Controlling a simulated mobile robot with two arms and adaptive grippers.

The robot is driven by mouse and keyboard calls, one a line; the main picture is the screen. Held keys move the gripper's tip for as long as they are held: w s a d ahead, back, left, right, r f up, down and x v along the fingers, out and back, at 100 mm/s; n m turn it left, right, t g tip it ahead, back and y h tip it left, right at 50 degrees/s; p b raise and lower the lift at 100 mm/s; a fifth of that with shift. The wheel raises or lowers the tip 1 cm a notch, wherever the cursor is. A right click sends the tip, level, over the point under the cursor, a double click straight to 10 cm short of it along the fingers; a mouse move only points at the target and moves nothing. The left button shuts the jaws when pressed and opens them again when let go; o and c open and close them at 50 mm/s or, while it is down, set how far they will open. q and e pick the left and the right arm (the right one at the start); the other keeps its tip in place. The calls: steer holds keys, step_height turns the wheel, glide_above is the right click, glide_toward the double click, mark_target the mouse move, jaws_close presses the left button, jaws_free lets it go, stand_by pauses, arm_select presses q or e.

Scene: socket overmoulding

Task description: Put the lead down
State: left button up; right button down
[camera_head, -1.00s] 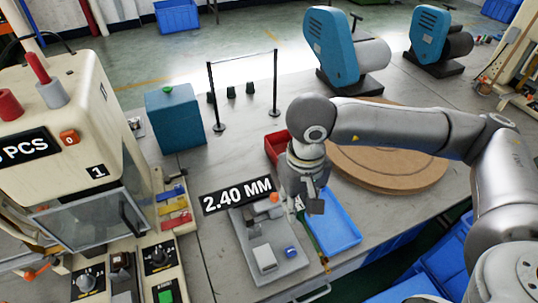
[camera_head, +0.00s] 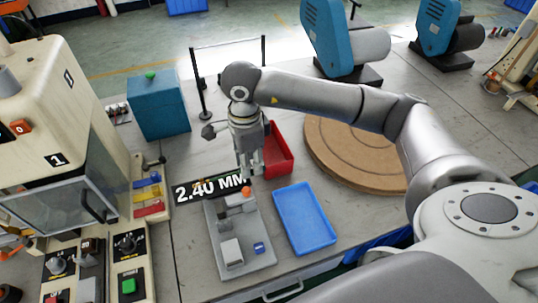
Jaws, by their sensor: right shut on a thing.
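My right gripper (camera_head: 246,166) points down just above the back end of the grey gauge plate (camera_head: 240,258), behind its orange knob (camera_head: 247,192). Its fingers are shut on the lead. Only a thin greenish and orange piece, apparently the lead (camera_head: 204,182), shows to the left of the fingers along the top of the 2.40 MM sign. The rest of the lead is hidden by the sign and the gripper. My left gripper is out of view.
An empty blue tray (camera_head: 305,222) lies right of the gauge, and a red bin (camera_head: 281,153) stands behind it. A round wooden board (camera_head: 345,160) is at the right. A machine with a clear guard (camera_head: 60,185) stands at the left. A thin black frame (camera_head: 202,80) stands behind.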

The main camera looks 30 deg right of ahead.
steer(key=w+d+f+m, duration=0.4)
steer(key=f+m, duration=0.1)
steer(key=m, duration=1)
arm_select(q)
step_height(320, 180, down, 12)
steer(key=b, duration=1.2)
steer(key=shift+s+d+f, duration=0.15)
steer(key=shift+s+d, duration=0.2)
arm_select(e)
steer(key=m, duration=0.3)
glide_toward(273, 162)
steer(key=shift+s+a+r, duration=0.2)
steer(key=shift+s+a, duration=0.05)
steer(key=shift+a, duration=0.05)
steer(key=shift+w+d+f+b, duration=0.2)
steer(key=shift+f+b, duration=0.25)
steer(key=shift+b, duration=0.25)
step_height(273, 162, down, 3)
steer(key=b, duration=0.2)
steer(key=shift+d+f+b, duration=0.1)
steer(key=shift+b, duration=0.3)
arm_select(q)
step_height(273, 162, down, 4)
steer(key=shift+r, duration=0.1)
